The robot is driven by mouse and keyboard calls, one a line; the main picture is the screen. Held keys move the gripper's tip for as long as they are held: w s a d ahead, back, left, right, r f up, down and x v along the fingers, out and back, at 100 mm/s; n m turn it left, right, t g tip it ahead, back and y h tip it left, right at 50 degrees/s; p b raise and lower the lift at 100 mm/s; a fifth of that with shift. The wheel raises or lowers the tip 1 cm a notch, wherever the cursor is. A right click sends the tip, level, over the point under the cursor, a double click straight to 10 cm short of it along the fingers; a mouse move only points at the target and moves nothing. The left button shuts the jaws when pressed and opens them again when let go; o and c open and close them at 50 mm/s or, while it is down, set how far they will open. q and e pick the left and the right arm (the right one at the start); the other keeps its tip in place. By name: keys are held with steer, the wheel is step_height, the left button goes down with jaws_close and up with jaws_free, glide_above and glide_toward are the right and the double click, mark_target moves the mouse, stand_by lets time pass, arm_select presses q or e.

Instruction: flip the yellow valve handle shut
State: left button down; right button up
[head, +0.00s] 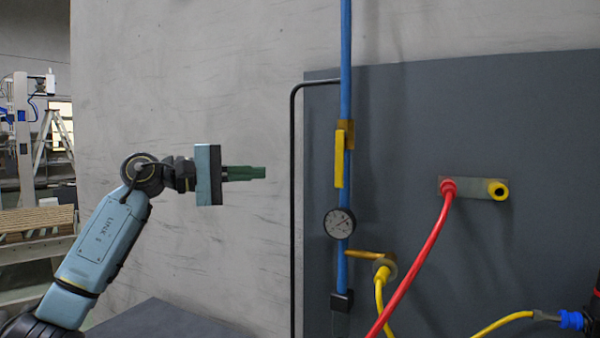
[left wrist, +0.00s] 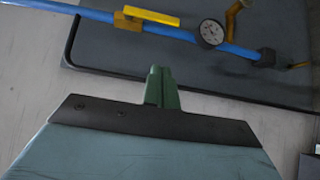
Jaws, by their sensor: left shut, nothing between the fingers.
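The yellow valve handle (head: 339,158) hangs down along the vertical blue pipe (head: 346,60), parallel to it, below a brass-coloured valve body (head: 346,133). In the left wrist view the handle (left wrist: 150,16) lies along the blue pipe (left wrist: 240,50), ahead of the fingers. My left gripper (head: 264,173) has green fingers, shut and empty, pointing right toward the pipe. It is left of the handle in the picture, near the height of its lower end, with a visible gap. The fingers (left wrist: 160,72) also show closed in the left wrist view. My right gripper is not clearly seen.
A round gauge (head: 340,222) sits on the pipe below the handle. A thin black pipe (head: 293,200) runs between my fingers and the blue pipe in the picture. A red hose (head: 420,260) and yellow hoses (head: 500,322) are at lower right, before a dark panel (head: 450,120).

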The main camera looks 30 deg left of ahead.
mark_target(341, 158)
arm_select(q)
steer(key=s+d+p+x, duration=0.1)
steer(key=p+x, duration=0.4)
steer(key=x, duration=0.7)
steer(key=shift+s+d, duration=0.15)
steer(key=shift+d, duration=0.6)
arm_select(e)
step_height(341, 158, up, 5)
steer(key=shift+w+r, duration=0.1)
